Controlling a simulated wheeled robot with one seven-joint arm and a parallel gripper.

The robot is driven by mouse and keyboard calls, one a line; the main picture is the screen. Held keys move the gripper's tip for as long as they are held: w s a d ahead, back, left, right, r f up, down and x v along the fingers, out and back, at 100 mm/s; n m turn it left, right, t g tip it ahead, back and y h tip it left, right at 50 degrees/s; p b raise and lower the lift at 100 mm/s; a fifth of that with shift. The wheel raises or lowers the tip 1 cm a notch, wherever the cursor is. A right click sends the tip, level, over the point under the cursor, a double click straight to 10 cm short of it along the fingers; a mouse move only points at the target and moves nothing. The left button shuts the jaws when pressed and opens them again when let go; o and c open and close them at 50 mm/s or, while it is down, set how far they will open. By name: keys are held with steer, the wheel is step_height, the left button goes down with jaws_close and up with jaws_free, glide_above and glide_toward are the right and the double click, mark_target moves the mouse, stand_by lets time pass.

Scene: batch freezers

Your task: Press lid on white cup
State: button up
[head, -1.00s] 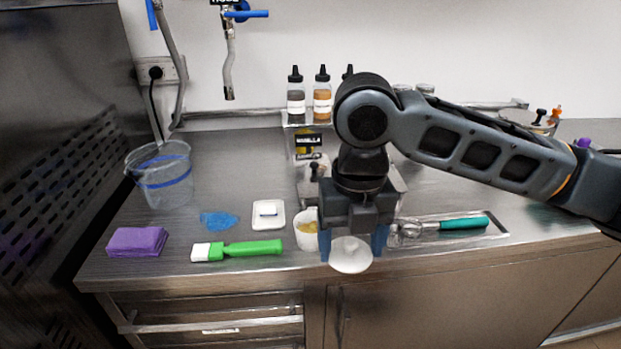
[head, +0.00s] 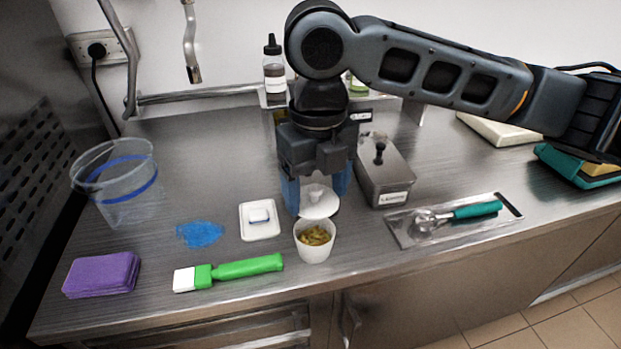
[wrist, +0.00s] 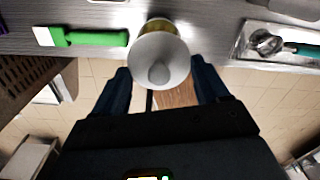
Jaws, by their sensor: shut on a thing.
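The white cup (head: 314,250) stands upright near the counter's front edge, open at the top, with greenish-brown pieces inside. My gripper (head: 318,193) points down, shut on the white round lid (head: 318,208), which has a knob on top. In the head view the lid shows just above the cup's back rim; it is not seated on the cup. In the wrist view the lid (wrist: 160,72) is between my fingers (wrist: 160,85), covering part of the cup (wrist: 165,24). The exact gap between lid and cup cannot be told.
A green-handled brush (head: 240,268) and a small white dish (head: 260,232) are left of the cup. A metal container (head: 385,180) and a tray (head: 475,232) with a teal-handled scoop are right. A purple sponge stack (head: 102,274) and clear bucket (head: 120,195) are far left.

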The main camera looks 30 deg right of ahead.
steer(key=shift+f+b, duration=2.25)
steer(key=shift+f, duration=0.85)
steer(key=shift+f, duration=0.15)
steer(key=o, duration=1)
steer(key=shift+r+p, duration=2.65)
steer(key=shift+r, duration=0.9)
